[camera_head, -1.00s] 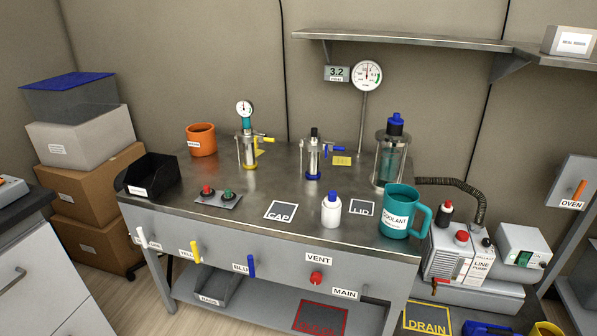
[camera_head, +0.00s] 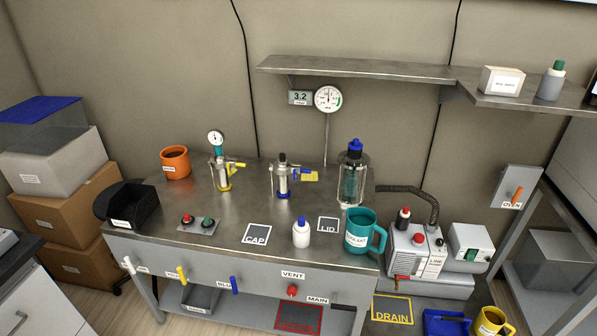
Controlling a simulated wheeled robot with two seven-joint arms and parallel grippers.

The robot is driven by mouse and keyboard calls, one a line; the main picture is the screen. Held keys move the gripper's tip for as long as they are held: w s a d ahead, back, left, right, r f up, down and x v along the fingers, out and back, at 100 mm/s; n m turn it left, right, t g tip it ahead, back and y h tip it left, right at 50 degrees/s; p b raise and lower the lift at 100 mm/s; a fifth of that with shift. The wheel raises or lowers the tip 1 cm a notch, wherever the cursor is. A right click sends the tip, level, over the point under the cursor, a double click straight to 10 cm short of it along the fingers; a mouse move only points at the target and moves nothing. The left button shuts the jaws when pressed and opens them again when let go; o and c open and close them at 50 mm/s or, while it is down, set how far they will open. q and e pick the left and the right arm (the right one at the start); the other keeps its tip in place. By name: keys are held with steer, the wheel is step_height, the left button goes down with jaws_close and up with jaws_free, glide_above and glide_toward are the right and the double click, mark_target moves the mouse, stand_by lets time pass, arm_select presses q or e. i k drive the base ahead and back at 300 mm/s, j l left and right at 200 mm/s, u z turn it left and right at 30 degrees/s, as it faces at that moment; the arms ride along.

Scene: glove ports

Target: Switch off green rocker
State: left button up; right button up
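A small green rocker (camera_head: 472,255) shows on the front of a white-grey box (camera_head: 468,240) at the right, beside the line pump. It is too small to tell which way it is tipped. A separate small panel (camera_head: 198,225) on the bench carries a red button and a green button (camera_head: 208,222). Neither of my grippers is in view.
The metal bench (camera_head: 330,250) holds a teal coolant mug (camera_head: 362,236), a white bottle (camera_head: 301,235) and several fixtures. The line pump (camera_head: 418,252) stands right of the bench, with a hose behind it. An oven switch box (camera_head: 515,188) is further right.

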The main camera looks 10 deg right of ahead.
mark_target(470, 256)
steer(key=z, duration=1.5)
steer(key=i+l, duration=0.1)
steer(key=i, duration=0.35)
steer(key=i+l+u, duration=0.1)
steer(key=i, duration=0.35)
steer(key=i+l, duration=0.2)
steer(key=i, duration=0.25)
steer(key=i+l+u, duration=0.1)
steer(key=i, duration=0.35)
